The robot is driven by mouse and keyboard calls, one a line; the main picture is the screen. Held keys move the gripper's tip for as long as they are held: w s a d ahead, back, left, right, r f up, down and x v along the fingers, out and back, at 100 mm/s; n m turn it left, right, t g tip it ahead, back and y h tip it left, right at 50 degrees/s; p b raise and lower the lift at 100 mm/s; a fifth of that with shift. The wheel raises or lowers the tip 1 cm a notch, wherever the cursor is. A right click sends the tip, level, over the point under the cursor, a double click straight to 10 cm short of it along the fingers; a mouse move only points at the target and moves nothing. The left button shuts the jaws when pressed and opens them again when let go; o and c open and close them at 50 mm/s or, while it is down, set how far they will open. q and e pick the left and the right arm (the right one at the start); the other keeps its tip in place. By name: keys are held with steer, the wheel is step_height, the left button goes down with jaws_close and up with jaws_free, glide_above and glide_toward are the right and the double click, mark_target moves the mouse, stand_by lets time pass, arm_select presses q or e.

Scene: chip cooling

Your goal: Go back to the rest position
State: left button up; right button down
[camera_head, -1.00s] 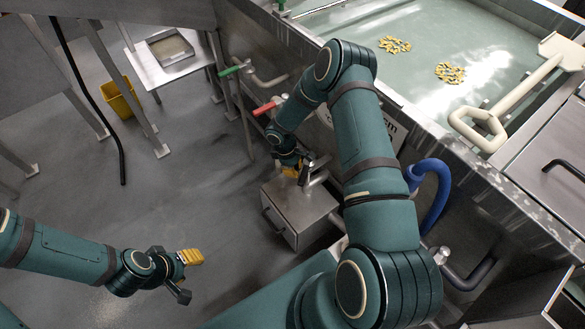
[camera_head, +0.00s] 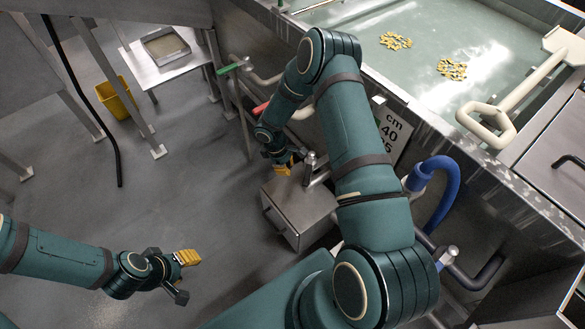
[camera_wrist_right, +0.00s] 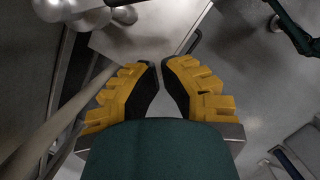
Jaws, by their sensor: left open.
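My left gripper (camera_head: 182,275) is open and empty over bare floor at the lower left of the head view. My right gripper (camera_head: 286,168) is low by the fryer's side, close above a grey metal box (camera_head: 300,212) and partly hidden by my arm. In the right wrist view, its two yellow and black fingers (camera_wrist_right: 160,70) have a narrow gap between the tips, with nothing in it. The box's top shows beyond them. I cannot tell whether the gripper touches the box or its pipe (camera_head: 312,165).
The fryer vat (camera_head: 440,95) holds two clusters of chips (camera_head: 396,40) (camera_head: 452,69). A beige-handled tool (camera_head: 490,125) lies across its edge. Red (camera_head: 262,108) and green (camera_head: 232,67) valve handles and a blue hose (camera_head: 445,190) are near my right arm.

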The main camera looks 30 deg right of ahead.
steer(key=p+v, duration=0.1)
steer(key=v, duration=0.8)
steer(key=shift+r, duration=0.35)
